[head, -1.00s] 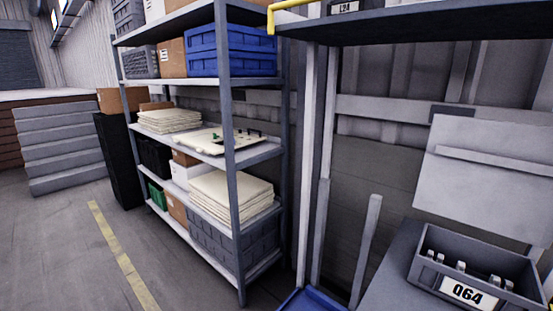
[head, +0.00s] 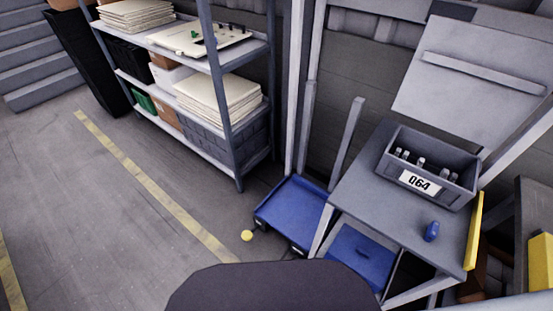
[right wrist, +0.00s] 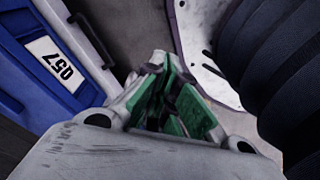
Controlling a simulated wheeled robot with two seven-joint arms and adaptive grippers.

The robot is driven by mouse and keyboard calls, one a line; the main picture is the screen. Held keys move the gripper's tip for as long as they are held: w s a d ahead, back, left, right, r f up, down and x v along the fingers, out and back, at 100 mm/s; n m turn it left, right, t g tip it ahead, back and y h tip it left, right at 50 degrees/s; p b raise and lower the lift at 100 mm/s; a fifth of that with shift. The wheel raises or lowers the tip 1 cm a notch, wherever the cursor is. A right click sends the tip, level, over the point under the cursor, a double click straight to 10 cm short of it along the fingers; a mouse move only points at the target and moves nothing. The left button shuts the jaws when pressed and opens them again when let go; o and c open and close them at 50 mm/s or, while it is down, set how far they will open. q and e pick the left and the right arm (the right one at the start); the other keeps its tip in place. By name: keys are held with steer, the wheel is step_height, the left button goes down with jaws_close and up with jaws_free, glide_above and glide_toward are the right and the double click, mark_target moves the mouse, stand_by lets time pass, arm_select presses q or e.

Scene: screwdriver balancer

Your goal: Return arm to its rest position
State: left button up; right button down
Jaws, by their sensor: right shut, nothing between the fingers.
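My right gripper (right wrist: 172,92) shows in the right wrist view, with green pads on its fingers. Its fingers are closed together and hold nothing. It does not show in the head view, and my left gripper is in neither current view. A small blue object (head: 431,232) stands on the grey workbench (head: 385,222) in the head view, near the bench's front right edge and apart from any gripper.
A grey crate labelled 064 (head: 420,181) holding several bottle-like items stands on the bench. A blue container labelled 057 (right wrist: 30,72) is left of my right gripper. A metal shelf (head: 225,110) and blue cart (head: 290,215) stand left of the bench. The floor (head: 90,220) is clear at left.

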arm_select(q)
steer(key=s+a+r+p, duration=0.2)
steer(key=s+p, duration=0.4)
steer(key=s+a+r+p, duration=0.2)
steer(key=s+r+p, duration=0.1)
steer(key=s+p, duration=0.4)
steer(key=shift+s+p, duration=0.3)
arm_select(e)
steer(key=s+d+r, duration=0.2)
steer(key=s, duration=0.4)
steer(key=s+d+r, duration=0.2)
steer(key=s+r, duration=0.1)
steer(key=s, duration=0.4)
steer(key=shift+s, duration=0.3)
steer(key=c, duration=2.2)
jaws_free()
